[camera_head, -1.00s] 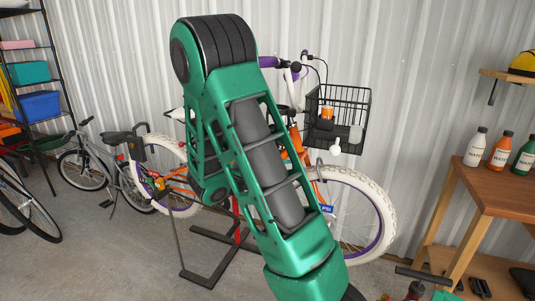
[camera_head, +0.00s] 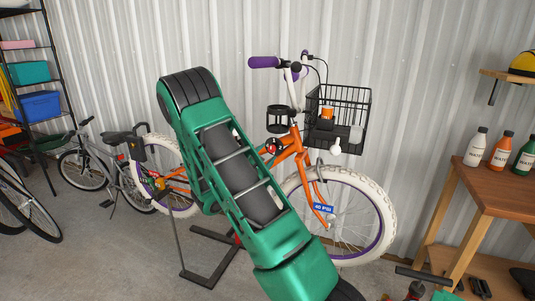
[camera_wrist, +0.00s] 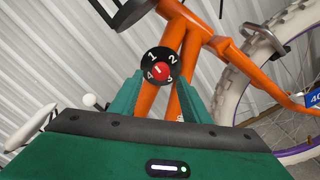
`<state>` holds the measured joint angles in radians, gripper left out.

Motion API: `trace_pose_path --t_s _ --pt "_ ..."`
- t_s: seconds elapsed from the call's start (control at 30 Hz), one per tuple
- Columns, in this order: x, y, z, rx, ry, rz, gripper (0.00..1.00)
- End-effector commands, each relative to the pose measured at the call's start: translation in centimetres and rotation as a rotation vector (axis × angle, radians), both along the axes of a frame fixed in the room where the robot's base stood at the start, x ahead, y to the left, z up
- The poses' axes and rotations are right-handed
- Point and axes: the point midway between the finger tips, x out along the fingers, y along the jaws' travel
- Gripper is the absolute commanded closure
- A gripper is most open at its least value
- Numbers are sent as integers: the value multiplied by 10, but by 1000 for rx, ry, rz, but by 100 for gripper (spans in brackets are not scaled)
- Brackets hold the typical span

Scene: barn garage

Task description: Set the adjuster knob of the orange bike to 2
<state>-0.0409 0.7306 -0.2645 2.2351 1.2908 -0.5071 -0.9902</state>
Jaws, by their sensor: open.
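The orange bike (camera_head: 293,152) stands in front of the corrugated wall, partly hidden by my green arm. Its adjuster knob (camera_wrist: 160,69) is a black disc with white numerals and a red centre with a small white mark. I cannot tell for sure which numeral the mark points to. The knob also shows at the arm's edge in the head view (camera_head: 273,146). In the wrist view my gripper (camera_wrist: 160,86) is open, its green fingers spread below and either side of the knob, with nothing held. Whether they touch it is unclear. The arm hides the gripper in the head view.
A black cup holder (camera_head: 279,119) and a wire basket (camera_head: 338,92) with items sit near the handlebar. A dark work stand (camera_head: 212,279) is under the bike. A wooden workbench (camera_head: 497,190) with bottles is at right. A grey bike (camera_head: 92,165) is at left.

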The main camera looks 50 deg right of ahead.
Motion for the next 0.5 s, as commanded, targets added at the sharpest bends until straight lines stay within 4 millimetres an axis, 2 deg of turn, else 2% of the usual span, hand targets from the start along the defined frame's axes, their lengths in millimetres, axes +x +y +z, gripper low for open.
trace_pose_path --t_s 0.03,0.2,0.5 --pt "2 -9 0 0 -3 -3 57" --pt "10 -25 0 1 -2 -1 57" --pt "13 -33 0 1 -1 -1 57"
